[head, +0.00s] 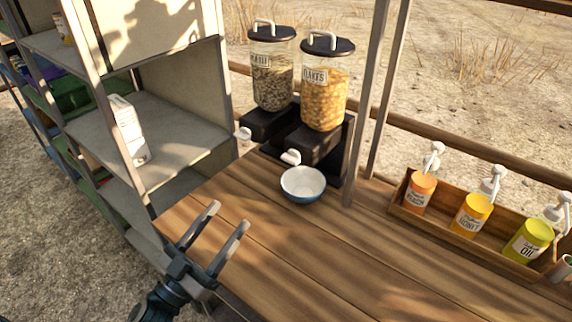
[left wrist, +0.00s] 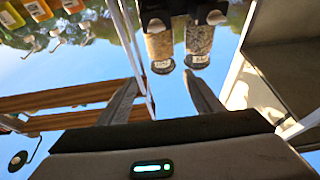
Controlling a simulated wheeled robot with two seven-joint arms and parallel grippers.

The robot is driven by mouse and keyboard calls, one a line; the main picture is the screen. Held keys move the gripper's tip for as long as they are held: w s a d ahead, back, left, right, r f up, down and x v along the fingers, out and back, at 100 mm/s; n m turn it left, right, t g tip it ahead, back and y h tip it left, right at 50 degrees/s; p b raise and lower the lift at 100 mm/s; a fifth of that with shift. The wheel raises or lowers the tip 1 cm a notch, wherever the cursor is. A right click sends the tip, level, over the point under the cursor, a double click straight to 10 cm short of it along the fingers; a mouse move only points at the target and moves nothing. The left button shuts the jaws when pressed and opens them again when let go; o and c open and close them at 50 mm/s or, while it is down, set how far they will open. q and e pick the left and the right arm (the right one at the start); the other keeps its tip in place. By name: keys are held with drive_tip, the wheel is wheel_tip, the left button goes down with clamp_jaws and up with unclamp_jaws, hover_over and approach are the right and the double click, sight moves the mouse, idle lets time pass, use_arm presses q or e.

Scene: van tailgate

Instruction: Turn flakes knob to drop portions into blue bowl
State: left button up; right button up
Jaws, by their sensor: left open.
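The flakes dispenser (head: 325,92) is a clear canister of orange flakes with a black lid, standing on a black base at the back of the wooden counter. Its white flakes knob (head: 291,157) is at the front of that base. The blue bowl (head: 303,184), white inside, sits upright on the counter below the knob and looks empty. My left gripper (head: 226,229) is open and empty over the counter's front left edge, apart from bowl and knob. The left wrist view is upside down; the flakes canister (left wrist: 160,48) shows between the fingers (left wrist: 160,97). My right gripper is not in view.
A second dispenser (head: 272,75) with its own white knob (head: 243,133) stands left of the flakes one. A shelf unit (head: 180,130) borders the counter on the left. A wooden crate (head: 404,220) of pump bottles is at right. A post rises right of the flakes dispenser.

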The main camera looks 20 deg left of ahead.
use_arm(q)
drive_tip(key=p, duration=0.5)
approach(288, 162)
drive_tip(key=x, duration=0.7)
drive_tip(key=shift+w+d+r, duration=0.1)
drive_tip(key=shift+w, duration=0.15)
drive_tip(key=shift+w+d+r, duration=0.15)
drive_tip(key=shift+w+r, duration=0.05)
drive_tip(key=shift+w, duration=0.35)
drive_tip(key=shift+w+d, duration=0.1)
drive_tip(key=shift+w, duration=0.1)
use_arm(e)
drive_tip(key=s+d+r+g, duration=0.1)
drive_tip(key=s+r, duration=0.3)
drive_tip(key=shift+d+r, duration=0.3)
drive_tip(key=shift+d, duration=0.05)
use_arm(q)
drive_tip(key=shift+c, duration=0.6)
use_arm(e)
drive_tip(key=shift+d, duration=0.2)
use_arm(q)
drive_tip(key=c, duration=0.9)
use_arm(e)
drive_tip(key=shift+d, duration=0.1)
